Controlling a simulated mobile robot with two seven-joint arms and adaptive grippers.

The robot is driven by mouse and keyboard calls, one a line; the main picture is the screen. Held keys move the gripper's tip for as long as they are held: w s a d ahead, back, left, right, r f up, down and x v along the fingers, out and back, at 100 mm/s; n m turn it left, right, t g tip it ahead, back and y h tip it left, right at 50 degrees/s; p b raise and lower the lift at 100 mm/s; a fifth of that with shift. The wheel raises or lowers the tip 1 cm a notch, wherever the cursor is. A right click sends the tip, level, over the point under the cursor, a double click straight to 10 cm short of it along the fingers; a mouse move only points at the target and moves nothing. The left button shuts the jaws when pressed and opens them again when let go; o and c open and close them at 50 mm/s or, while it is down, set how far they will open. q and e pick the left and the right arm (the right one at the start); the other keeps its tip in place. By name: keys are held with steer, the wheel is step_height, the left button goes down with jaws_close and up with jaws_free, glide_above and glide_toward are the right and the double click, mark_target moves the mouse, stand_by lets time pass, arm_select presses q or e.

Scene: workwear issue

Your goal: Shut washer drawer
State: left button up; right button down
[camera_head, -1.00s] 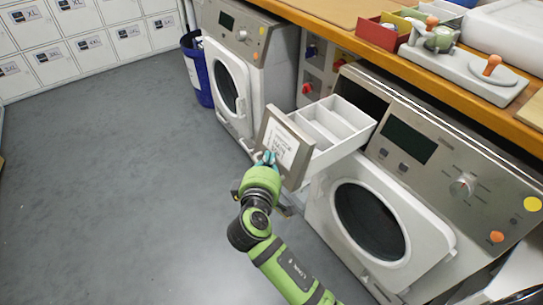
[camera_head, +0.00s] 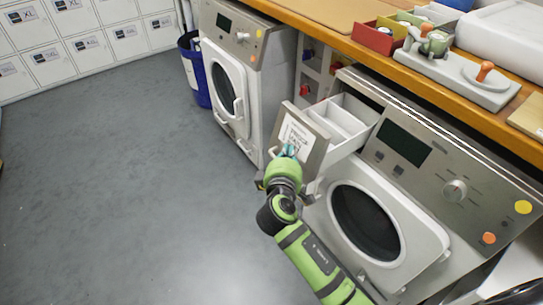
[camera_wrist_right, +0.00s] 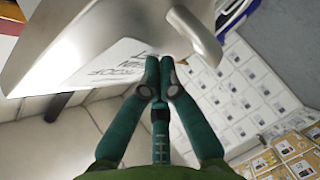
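The washer drawer (camera_head: 343,125) is a white compartmented tray with a grey metallic front (camera_head: 312,152) and a printed label (camera_head: 297,133). It stands partly out of the right washer (camera_head: 421,181), at its upper left. My right gripper (camera_head: 290,150) is at the outer face of the drawer front, by the label. In the right wrist view its teal fingers (camera_wrist_right: 160,66) are together with nothing visible between them. The tips are at the labelled face (camera_wrist_right: 95,45), and a curved metallic part (camera_wrist_right: 197,32) is beside them. My left gripper is not in view.
The right washer's round door (camera_head: 368,222) is below the drawer. A second washer (camera_head: 245,75) and a blue bin (camera_head: 193,70) stand to the left. The wooden counter (camera_head: 380,52) above holds small bins and a grey device (camera_head: 462,75). The grey floor (camera_head: 120,180) is clear.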

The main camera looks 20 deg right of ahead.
mark_target(344, 118)
steer(key=w+d, duration=0.1)
steer(key=d, duration=0.2)
steer(key=w+d+p, duration=0.1)
steer(key=d, duration=0.2)
steer(key=w+d, duration=0.1)
steer(key=d, duration=0.2)
steer(key=shift+w+d+r+p, duration=0.15)
steer(key=shift+w+d+p, duration=0.1)
steer(key=shift+p, duration=0.1)
steer(key=w+d, duration=0.1)
steer(key=d, duration=0.2)
steer(key=w+d, duration=0.1)
steer(key=d, duration=0.2)
steer(key=w+d, duration=0.1)
steer(key=d, duration=0.2)
steer(key=shift+w+d+f+p, duration=0.2)
steer(key=shift+w+d+p, duration=0.05)
steer(key=shift+d+p, duration=0.1)
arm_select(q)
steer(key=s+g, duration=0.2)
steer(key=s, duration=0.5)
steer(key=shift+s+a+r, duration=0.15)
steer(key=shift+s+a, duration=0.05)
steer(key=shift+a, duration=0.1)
arm_select(e)
steer(key=shift+d+r, duration=0.1)
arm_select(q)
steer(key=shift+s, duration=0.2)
